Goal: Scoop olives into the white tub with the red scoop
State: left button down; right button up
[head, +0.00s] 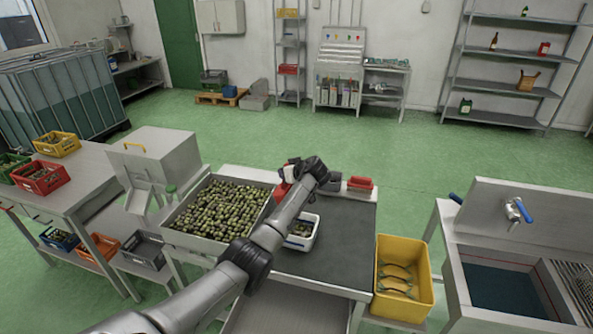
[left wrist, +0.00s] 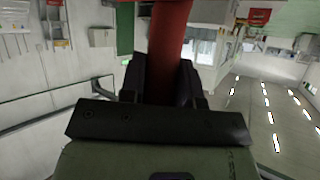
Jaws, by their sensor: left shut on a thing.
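The white tub (head: 290,243) stands on the dark mat of the table, with some olives visible inside. My left arm passes over it and partly hides it. A wide metal tray (head: 183,239) full of green and dark olives (head: 223,205) is just left of the tub. My left gripper (head: 291,172) is above the back of the table, near the tray's back right corner. It is shut on the red scoop (head: 283,188), mostly hidden by the arm. In the left wrist view the scoop's red handle (left wrist: 172,45) sits between the dark fingers. My right gripper is not in view.
A red container (head: 360,183) and a grey one (head: 332,182) stand at the table's back edge. The mat's right side (head: 345,235) is clear.

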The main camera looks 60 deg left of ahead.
pick_arm(q)
jog(key=s+a+f+n+t+h+b, duration=0.2)
jog(key=s+a+f+t+h+b, duration=0.1)
jog(key=s+a+f+h+b, duration=0.3)
jog(key=s+a+f+n+t+h+b, duration=0.1)
jog(key=s+a+f+t+h+b, duration=0.3)
jog(key=a+f, duration=0.35)
jog(key=shift+h, duration=0.3)
jog(key=shift+w+d+r+p, duration=0.15)
jog(key=shift+r+p, duration=0.65)
jog(key=shift+r, duration=0.05)
jog(key=shift+w+d+r+p, duration=0.15)
jog(key=shift+r+p, duration=0.65)
jog(key=shift+r, duration=0.1)
jog(key=shift+w+d+r+p, duration=0.15)
jog(key=shift+r+p, duration=0.65)
jog(key=shift+r, duration=0.15)
